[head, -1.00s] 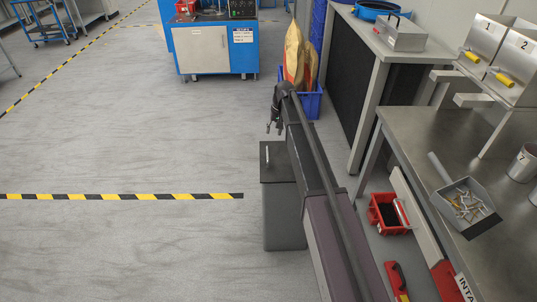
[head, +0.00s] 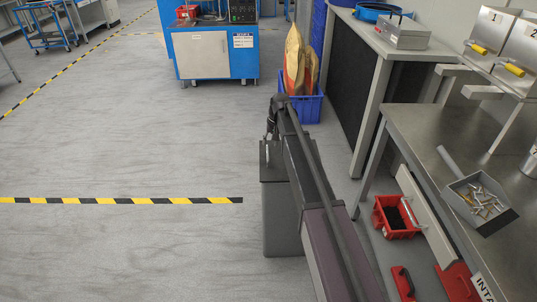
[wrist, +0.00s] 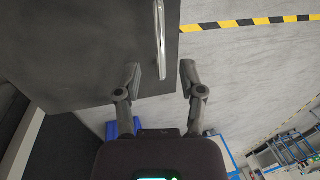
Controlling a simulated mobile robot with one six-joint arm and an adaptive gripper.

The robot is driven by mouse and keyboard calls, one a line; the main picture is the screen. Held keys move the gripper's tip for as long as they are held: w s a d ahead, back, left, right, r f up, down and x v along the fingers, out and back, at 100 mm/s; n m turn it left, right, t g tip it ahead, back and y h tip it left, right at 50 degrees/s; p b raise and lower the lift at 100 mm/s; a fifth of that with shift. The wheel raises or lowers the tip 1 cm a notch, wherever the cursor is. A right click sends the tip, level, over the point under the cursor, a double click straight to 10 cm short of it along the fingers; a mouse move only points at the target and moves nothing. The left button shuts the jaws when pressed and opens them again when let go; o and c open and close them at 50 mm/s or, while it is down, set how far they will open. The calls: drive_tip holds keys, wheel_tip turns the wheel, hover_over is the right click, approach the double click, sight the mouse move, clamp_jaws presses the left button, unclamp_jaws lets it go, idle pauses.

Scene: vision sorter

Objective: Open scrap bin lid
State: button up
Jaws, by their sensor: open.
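The scrap bin (head: 283,222) is a tall grey box standing on the floor beside my arm. Its flat dark lid (head: 276,172) is shut. A slim silver handle on the lid (head: 267,156) shows just below my gripper (head: 268,138). In the wrist view the lid (wrist: 75,50) fills the upper left, with the bright handle (wrist: 160,35) near its right edge. My gripper (wrist: 160,72) is open and empty there, and the handle's near end lines up between its fingertips. I cannot tell the height gap between fingertips and handle.
A steel bench (head: 430,125) at right holds a scoop (head: 481,204) of small metal parts. A red crate (head: 396,217) is on the floor under it. A blue crate (head: 304,107) with sacks stands behind my arm. The floor at left is open.

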sight(268, 152)
drive_tip(key=shift+a+f+b, duration=0.25)
drive_tip(key=shift+f+b, duration=0.65)
drive_tip(key=shift+f, duration=0.1)
drive_tip(key=shift+a+f+b, duration=0.2)
drive_tip(key=shift+f+b, duration=0.65)
drive_tip(key=shift+f, duration=0.15)
clamp_jaws()
